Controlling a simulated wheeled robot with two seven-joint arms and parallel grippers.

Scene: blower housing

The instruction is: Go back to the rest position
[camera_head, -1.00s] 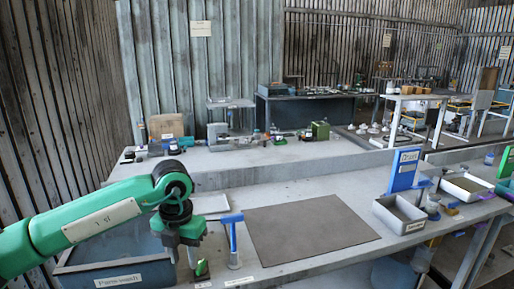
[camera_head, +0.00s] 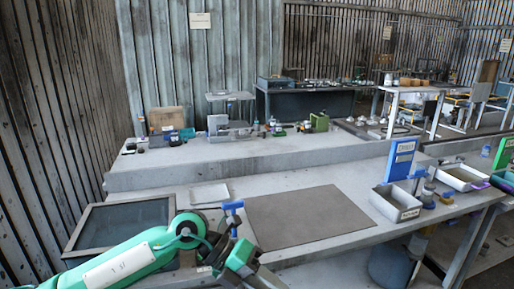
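My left arm is green with a white label and comes in from the lower left. Its gripper (camera_head: 245,265) is low at the front edge of the grey workbench (camera_head: 330,255), partly cut off by the bottom of the picture. I cannot make out whether its fingers are apart, and no held object is plain to see. A blue-topped post (camera_head: 233,207) shows just behind the arm's wrist. My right gripper is not in view.
A grey mat (camera_head: 308,218) lies bare on the bench. A dark framed basin (camera_head: 122,224) is at left. A metal tray (camera_head: 396,203), a blue sign board (camera_head: 401,160) and another tray (camera_head: 462,177) stand at right. A raised ledge (camera_head: 250,152) runs behind.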

